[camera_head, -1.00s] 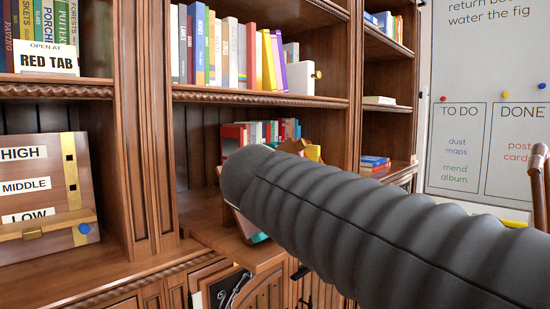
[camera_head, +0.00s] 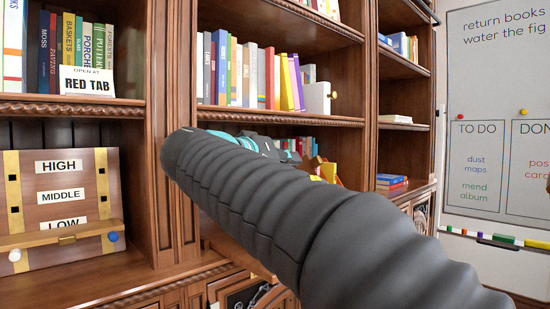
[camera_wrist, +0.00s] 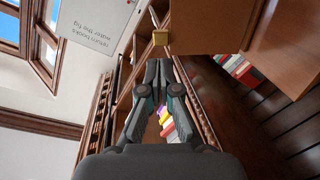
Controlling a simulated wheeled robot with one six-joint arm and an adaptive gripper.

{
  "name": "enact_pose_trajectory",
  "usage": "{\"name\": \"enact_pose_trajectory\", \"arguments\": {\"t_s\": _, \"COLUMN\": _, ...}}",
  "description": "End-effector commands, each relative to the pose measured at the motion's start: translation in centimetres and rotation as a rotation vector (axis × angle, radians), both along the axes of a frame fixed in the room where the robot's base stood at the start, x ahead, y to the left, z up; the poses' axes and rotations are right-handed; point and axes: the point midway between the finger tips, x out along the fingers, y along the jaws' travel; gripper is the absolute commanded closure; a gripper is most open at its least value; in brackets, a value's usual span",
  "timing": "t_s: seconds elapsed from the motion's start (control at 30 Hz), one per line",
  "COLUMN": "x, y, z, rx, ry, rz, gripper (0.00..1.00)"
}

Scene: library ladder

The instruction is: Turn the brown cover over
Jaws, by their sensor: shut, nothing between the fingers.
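No piece is plainly identifiable as the brown cover. In the wrist view a flat brown panel (camera_wrist: 215,22) fills the top, close to the camera, with a small brass block (camera_wrist: 160,37) at its left edge. I cannot tell whether this panel is the cover. My gripper (camera_wrist: 158,66) is shut and empty, its tips just below the brass block in the picture. Contact cannot be told. In the head view my thick dark arm hides most of the gripper and the middle shelf behind it.
A brown board (camera_head: 68,205) labelled HIGH, MIDDLE and LOW stands in the left bay. Books (camera_head: 255,75) line the upper shelf, with a white box (camera_head: 317,97) at their right. A wooden ledge (camera_head: 232,248) juts out below my arm. A whiteboard (camera_head: 490,120) hangs at right.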

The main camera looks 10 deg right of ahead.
Motion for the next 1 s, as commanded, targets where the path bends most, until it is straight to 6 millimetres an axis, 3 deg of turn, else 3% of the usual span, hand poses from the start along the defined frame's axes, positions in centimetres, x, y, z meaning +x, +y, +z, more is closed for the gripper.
{"name": "enact_pose_trajectory", "arguments": {"t_s": 0.2, "x": 2.6, "y": -2.7, "z": -0.2, "rx": -0.001, "ry": 0.002, "rz": 0.001, "gripper": 1.00}}
{"name": "enact_pose_trajectory", "arguments": {"t_s": 0.4, "x": 4.1, "y": -4.2, "z": -0.5, "rx": 0.000, "ry": 0.002, "rz": 0.004, "gripper": 1.00}}
{"name": "enact_pose_trajectory", "arguments": {"t_s": 0.83, "x": 4.6, "y": -4.6, "z": -0.6, "rx": 0.000, "ry": 0.001, "rz": 0.007, "gripper": 1.00}}
{"name": "enact_pose_trajectory", "arguments": {"t_s": 0.87, "x": 4.5, "y": -5.8, "z": -0.6, "rx": 0.000, "ry": 0.001, "rz": 0.002, "gripper": 1.00}}
{"name": "enact_pose_trajectory", "arguments": {"t_s": 1.0, "x": 4.6, "y": -4.9, "z": -0.6, "rx": 0.004, "ry": 0.004, "rz": 0.013, "gripper": 1.00}}
